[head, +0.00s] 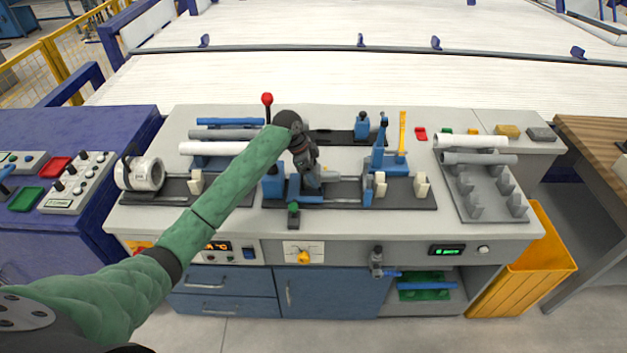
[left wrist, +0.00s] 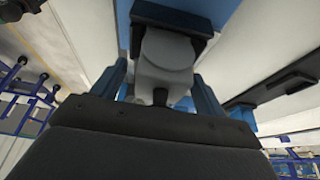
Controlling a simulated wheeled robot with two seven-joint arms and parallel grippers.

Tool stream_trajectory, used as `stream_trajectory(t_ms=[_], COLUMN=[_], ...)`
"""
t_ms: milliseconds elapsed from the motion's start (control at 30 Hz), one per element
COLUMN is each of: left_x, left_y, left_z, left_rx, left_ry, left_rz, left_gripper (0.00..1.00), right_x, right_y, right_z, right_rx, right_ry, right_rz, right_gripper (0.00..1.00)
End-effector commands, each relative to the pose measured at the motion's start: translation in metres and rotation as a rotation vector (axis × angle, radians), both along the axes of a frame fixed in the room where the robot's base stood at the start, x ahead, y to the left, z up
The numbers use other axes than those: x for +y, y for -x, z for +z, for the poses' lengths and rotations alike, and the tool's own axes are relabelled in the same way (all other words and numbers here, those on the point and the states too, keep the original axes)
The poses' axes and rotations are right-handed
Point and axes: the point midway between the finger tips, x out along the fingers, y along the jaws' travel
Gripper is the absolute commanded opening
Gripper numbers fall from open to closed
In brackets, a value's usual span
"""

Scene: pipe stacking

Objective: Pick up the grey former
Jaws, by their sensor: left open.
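The grey former (head: 345,190) lies in the middle fixture on the bench, between blue holders. Its left part is partly hidden by my left gripper (head: 312,182), which is over it, pointing down. In the left wrist view a rounded grey part (left wrist: 167,62), which looks like the former's end, shows between the two blue fingers of my left gripper (left wrist: 163,80). The gripper is open, with a finger on either side of this part. I cannot tell whether they touch it. My right gripper is in neither view.
A blue lever clamp (head: 379,150) and a yellow upright (head: 402,133) stand right of the gripper. A red-knobbed lever (head: 267,100) stands behind my arm. A grey rack (head: 485,190) at right bears a white tube (head: 470,141) and a grey tube (head: 478,158).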

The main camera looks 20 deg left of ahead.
Motion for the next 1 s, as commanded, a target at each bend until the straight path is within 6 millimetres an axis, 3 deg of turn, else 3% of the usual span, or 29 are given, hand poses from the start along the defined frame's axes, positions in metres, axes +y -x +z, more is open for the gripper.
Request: stream_trajectory(t_ms=[300,633,1000], left_x=[-0.0005,-0.0005,-0.0005], left_y=[-0.0002,-0.0003,-0.0011], left_z=[-0.001,-0.0012,0.0034], left_rx=[0.0,0.0,-0.003], left_ry=[0.0,0.0,0.0], left_rz=[0.0,0.0,0.0], left_gripper=[0.73,0.08,0.08], right_x=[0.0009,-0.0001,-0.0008], right_y=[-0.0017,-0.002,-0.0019], right_z=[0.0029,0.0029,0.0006], right_rx=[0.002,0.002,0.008], right_ry=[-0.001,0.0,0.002], right_rz=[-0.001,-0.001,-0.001], right_gripper=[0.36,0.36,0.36])
